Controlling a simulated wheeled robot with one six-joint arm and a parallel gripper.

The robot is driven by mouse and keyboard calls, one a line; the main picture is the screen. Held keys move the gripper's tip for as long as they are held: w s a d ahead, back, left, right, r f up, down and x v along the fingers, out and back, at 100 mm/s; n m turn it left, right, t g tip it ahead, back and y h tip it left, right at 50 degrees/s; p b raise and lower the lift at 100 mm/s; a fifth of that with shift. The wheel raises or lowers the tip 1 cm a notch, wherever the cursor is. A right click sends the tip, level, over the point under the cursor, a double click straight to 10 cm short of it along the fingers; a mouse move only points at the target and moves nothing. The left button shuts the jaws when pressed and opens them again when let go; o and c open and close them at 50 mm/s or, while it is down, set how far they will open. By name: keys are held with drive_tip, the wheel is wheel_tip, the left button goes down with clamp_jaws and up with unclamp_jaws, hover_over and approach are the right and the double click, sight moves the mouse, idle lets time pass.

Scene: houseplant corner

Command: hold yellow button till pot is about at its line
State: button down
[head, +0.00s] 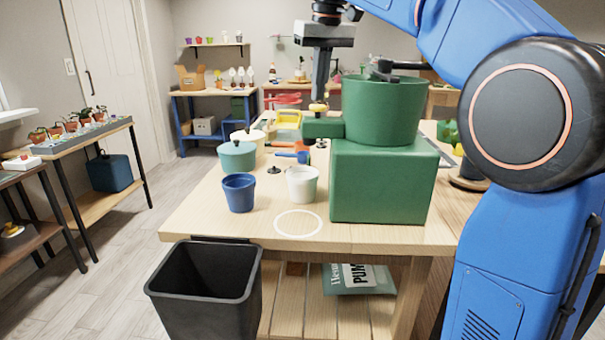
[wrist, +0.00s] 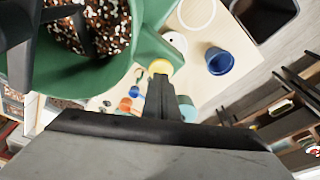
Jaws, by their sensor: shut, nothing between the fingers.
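The green dispenser has an open hopper (head: 384,112) on a green box (head: 383,182). The wrist view shows speckled potting mix (wrist: 92,28) in the hopper. The yellow button (head: 318,107) is on the dispenser's left ledge; it also shows in the wrist view (wrist: 160,67). My gripper (head: 319,98) is shut and empty, pointing down with its tips at the button. They appear to touch it; I cannot tell how far it is pressed. The white pot (head: 302,184) stands upright left of the box. Its fill level and line cannot be made out.
A blue pot (head: 239,192) and a teal lidded pot (head: 237,156) stand left of the white pot. A white ring (head: 298,223) marks the bare front of the table. A black bin (head: 205,290) hangs at the front edge. Small tools lie behind.

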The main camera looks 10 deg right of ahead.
drive_tip(key=shift+f, duration=0.1)
drive_tip(key=shift+f, duration=1.1)
idle(4.2)
drive_tip(key=shift+r, duration=2.55)
